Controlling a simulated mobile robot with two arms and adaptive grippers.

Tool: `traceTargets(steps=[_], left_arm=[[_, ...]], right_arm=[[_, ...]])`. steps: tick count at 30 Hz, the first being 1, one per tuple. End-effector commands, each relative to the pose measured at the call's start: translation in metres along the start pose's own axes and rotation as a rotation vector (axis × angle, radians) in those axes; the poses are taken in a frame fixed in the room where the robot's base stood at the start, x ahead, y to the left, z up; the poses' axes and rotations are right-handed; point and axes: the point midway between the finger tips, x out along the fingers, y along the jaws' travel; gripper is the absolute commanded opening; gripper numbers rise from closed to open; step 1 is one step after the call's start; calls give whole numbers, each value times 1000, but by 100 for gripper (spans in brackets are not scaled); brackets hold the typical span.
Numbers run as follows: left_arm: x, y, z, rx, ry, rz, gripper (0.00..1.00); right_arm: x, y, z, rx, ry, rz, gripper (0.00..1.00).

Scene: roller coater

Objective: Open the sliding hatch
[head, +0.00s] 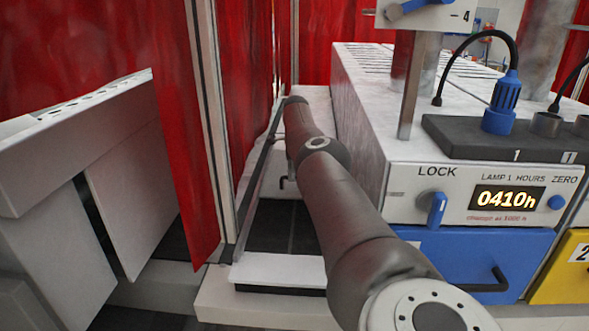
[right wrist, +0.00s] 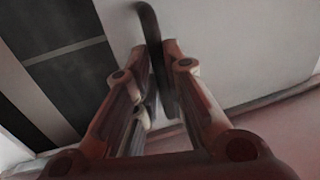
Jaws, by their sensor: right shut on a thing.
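The sliding hatch is a pale panel (right wrist: 235,45) with a black bar handle (right wrist: 150,35), seen close up in the right wrist view. My right gripper (right wrist: 167,58) is shut on this handle, with one finger on each side of it. A dark area (right wrist: 60,65) crossed by a thin grey strip lies beside the panel. In the head view my right arm reaches into the narrow bay left of the machine, and the dark area (head: 280,228) shows in the floor of the bay. My right gripper's fingers are hidden there. My left gripper is not in view.
The machine's white housing (head: 365,110) stands close on the right of my arm, with a LOCK knob (head: 437,209), a lamp-hours display (head: 508,198) and a blue drawer (head: 470,255). Red curtains (head: 180,120) and a metal post (head: 208,110) bound the left side.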

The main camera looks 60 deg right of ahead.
Motion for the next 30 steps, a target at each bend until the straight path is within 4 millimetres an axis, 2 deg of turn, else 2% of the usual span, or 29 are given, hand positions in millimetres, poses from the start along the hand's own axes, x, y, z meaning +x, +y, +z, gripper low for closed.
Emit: traceTargets(steps=[6,7,12,23,30], left_arm=[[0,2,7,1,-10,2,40],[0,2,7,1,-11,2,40],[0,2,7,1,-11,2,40],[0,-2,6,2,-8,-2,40],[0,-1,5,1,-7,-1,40]], right_arm=[[0,0,0,3,-5,-1,0],[0,0,0,3,-5,-1,14],[-1,0,0,2,-4,-1,34],[-2,0,1,0,-2,-1,34],[-15,-2,1,2,-1,-3,34]])
